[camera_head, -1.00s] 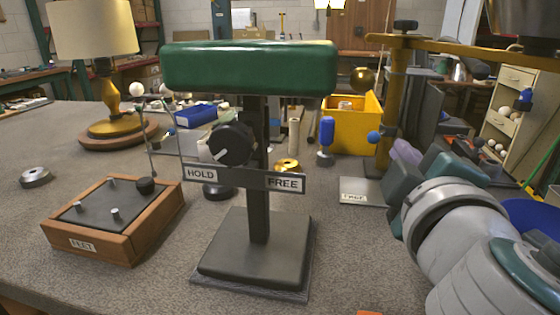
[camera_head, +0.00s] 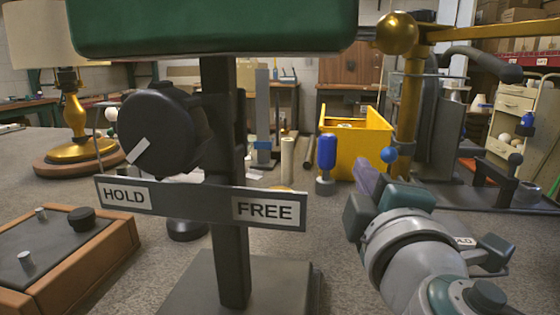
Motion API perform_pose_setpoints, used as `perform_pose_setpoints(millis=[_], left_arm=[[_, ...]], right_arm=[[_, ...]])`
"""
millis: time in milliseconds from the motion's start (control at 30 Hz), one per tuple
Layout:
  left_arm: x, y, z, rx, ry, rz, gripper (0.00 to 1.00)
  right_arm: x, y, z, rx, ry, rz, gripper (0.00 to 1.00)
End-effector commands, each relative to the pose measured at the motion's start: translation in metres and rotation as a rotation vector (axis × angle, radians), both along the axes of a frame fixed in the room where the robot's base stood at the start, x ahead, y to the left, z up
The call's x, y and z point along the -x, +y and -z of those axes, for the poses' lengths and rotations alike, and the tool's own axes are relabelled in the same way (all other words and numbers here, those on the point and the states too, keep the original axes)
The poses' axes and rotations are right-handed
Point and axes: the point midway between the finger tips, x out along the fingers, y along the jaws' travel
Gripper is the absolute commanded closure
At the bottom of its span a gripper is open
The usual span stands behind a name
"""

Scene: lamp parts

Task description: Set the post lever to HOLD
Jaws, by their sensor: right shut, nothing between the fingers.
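The dark post (camera_head: 228,150) stands upright on a square base (camera_head: 270,285) under a green padded top (camera_head: 210,25). Its lever is a round black knob (camera_head: 165,130) on the post's left side. The knob's white mark slants down-left toward the HOLD label (camera_head: 124,195). The FREE label (camera_head: 268,210) is at the right end of the same crossbar. My right gripper (camera_head: 362,190) is shut and empty, right of the post and apart from the knob. Its fingertips are partly hard to make out. My left gripper is not in view.
A wooden box with a dark top (camera_head: 60,250) sits front left. A brass lamp (camera_head: 76,125) stands behind it. A yellow bin (camera_head: 360,145), a blue-topped peg (camera_head: 326,155) and a brass stand (camera_head: 408,100) are behind my right gripper. Grey bench shows between them.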

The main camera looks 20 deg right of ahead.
Motion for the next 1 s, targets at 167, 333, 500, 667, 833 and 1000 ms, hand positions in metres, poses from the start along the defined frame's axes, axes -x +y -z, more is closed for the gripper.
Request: perform_pose_setpoints(millis=[167,333,500,667,833,1000], left_arm=[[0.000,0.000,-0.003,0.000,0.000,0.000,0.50],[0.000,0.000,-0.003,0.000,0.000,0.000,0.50],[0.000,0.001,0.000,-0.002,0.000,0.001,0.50],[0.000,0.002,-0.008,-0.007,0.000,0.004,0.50],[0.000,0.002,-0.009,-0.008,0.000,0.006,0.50],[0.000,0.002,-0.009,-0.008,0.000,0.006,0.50]], right_arm=[[-0.030,-0.014,-0.004,0.003,-0.002,0.002,1.00],[-0.060,-0.027,-0.006,0.002,-0.002,0.003,1.00],[-0.086,-0.039,-0.007,0.000,-0.003,0.003,1.00],[-0.066,-0.054,-0.002,0.001,0.002,0.002,1.00],[-0.057,-0.064,0.001,-0.002,0.001,0.003,1.00],[-0.055,-0.066,0.002,-0.001,0.000,0.002,1.00]])
